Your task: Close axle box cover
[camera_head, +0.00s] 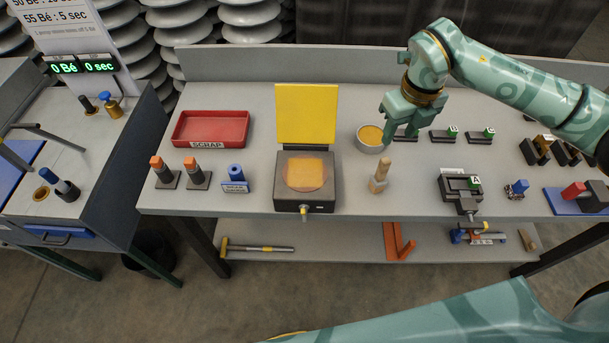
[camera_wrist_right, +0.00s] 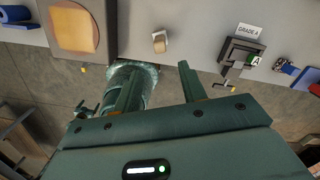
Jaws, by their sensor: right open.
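The axle box (camera_head: 326,196) is a dark square box near the front edge of the bench in the head view, with a round tan-orange face on top. Its yellow cover (camera_head: 307,113) stands upright, open, at the box's back edge. The box's top also shows at the upper left of the right wrist view (camera_wrist_right: 101,18). My right gripper (camera_head: 399,134) is open, right of the cover and apart from it, beside a round tin. Its two fingers (camera_wrist_right: 160,88) show in the right wrist view with nothing held between them. My left gripper is not in view.
The grey tin with yellow contents (camera_head: 371,146) stands close to the right gripper. A red scrap tray (camera_head: 211,114) lies left of the cover. A wooden-handled tool (camera_head: 380,174) stands right of the box, and a black clamp (camera_head: 458,186) further right. Bench around the box is mostly bare.

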